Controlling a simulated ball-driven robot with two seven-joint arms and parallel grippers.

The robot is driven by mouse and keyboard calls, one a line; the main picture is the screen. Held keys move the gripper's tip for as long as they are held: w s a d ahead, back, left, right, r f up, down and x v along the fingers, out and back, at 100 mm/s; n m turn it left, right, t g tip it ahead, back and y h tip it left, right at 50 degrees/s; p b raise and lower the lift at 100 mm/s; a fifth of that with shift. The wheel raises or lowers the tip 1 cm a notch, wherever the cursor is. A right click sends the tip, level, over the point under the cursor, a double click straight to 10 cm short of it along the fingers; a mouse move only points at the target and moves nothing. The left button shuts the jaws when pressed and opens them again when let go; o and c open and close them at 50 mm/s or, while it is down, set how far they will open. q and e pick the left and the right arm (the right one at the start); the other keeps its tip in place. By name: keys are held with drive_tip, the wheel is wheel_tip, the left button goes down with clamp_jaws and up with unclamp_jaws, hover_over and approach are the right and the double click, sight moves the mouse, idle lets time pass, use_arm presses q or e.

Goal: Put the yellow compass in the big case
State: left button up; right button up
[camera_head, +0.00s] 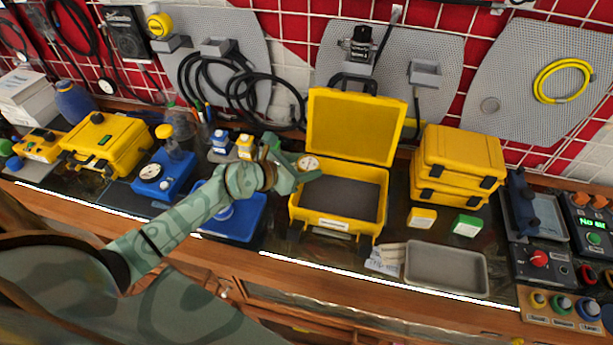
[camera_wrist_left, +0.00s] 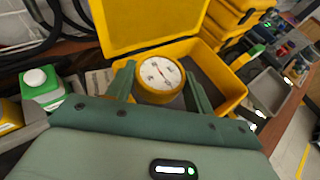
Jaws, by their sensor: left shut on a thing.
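The yellow compass, round with a white dial, is in my left gripper; it shows in the head view (camera_head: 308,163) and larger in the left wrist view (camera_wrist_left: 159,77). My left gripper (camera_head: 298,172) is shut on it, with a green finger on each side in the left wrist view (camera_wrist_left: 160,85). The big case (camera_head: 337,222) is yellow with a dark foam floor, and its lid (camera_head: 355,125) stands open at the back. The compass is at the left rim of the case in the head view, and its height over the rim is hard to tell. My right gripper is not in view.
Stacked closed yellow cases (camera_head: 458,160) stand right of the big case. A grey tray (camera_head: 446,268) lies at the front right, near small yellow and green boxes. A blue tray (camera_head: 245,220) lies under my left arm. Bottles and small boxes crowd the left side.

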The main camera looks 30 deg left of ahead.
use_arm(q)
drive_tip(key=f, duration=0.1)
drive_tip(key=f+b, duration=0.2)
drive_tip(key=f, duration=0.1)
drive_tip(key=shift+w+d, duration=0.2)
drive_tip(key=shift+d, duration=0.1)
drive_tip(key=shift+r, duration=0.1)
drive_tip(key=shift+a, duration=0.1)
drive_tip(key=shift+f, duration=0.55)
drive_tip(key=o, duration=1)
